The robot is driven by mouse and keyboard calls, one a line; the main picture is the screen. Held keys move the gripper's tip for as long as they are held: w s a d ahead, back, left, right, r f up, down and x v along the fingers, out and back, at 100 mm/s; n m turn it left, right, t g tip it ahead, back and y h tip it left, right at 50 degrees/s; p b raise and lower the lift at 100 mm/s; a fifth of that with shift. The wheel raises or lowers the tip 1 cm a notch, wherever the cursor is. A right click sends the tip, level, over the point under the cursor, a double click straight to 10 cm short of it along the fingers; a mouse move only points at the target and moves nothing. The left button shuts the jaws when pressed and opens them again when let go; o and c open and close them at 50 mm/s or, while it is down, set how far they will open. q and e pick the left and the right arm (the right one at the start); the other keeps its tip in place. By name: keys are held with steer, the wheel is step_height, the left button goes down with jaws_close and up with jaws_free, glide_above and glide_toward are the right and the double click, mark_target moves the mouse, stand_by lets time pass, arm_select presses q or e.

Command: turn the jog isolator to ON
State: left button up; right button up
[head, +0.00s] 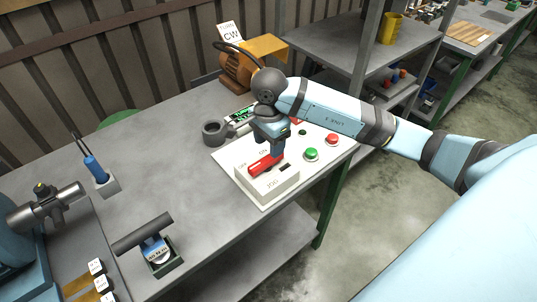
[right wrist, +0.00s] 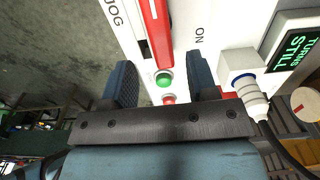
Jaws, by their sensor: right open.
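The jog isolator is a white box (head: 270,190) marked JOG on the control panel, with a red handle (head: 262,165) on top. My left gripper is not recognisable in view.
A green button (head: 311,154) and red button (head: 332,140) sit right of the isolator. A green-lettered display (right wrist: 296,50) reads STILL.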

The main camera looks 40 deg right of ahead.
mark_target(266, 163)
steer(key=shift+f, duration=2.65)
steer(key=c, duration=0.9)
